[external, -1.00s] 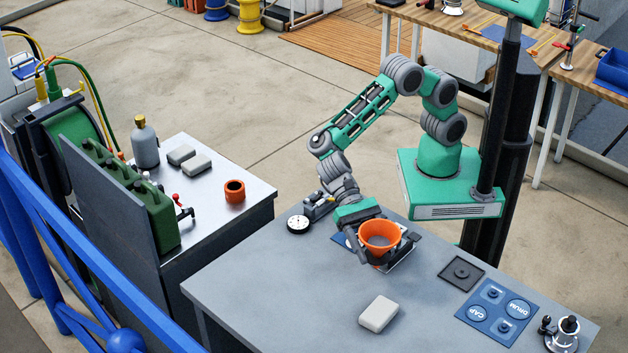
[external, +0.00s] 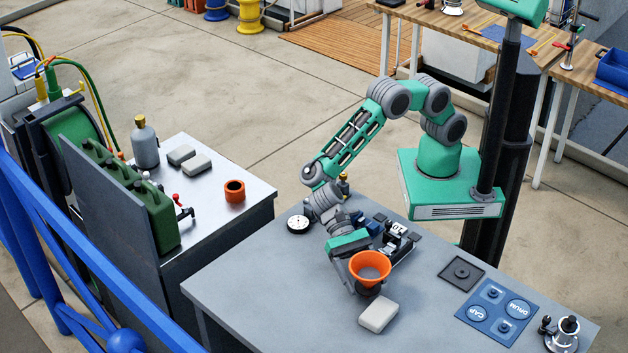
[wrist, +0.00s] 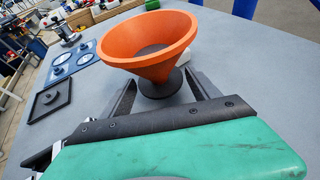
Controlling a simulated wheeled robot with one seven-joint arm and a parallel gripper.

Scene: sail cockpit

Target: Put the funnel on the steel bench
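The orange funnel (external: 371,268) is wide end up over the grey table, just behind a pale block. My gripper (external: 362,285) is shut on it from the left side; the wrist view shows the funnel (wrist: 148,42) between the two fingers of my gripper (wrist: 162,85). A dark round part shows under the cone, and the finger contact is partly hidden by the rim. I cannot tell how high it is above the table. The steel bench (external: 222,164), with a shiny top, stands apart to the left in the external view.
On the steel bench are an orange cup (external: 234,191), a grey bottle (external: 145,143), two pale blocks and green canisters (external: 150,210) by an upright panel. The grey table (external: 260,275) holds a pale block (external: 378,315), a gauge (external: 298,224) and a blue board (external: 495,310).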

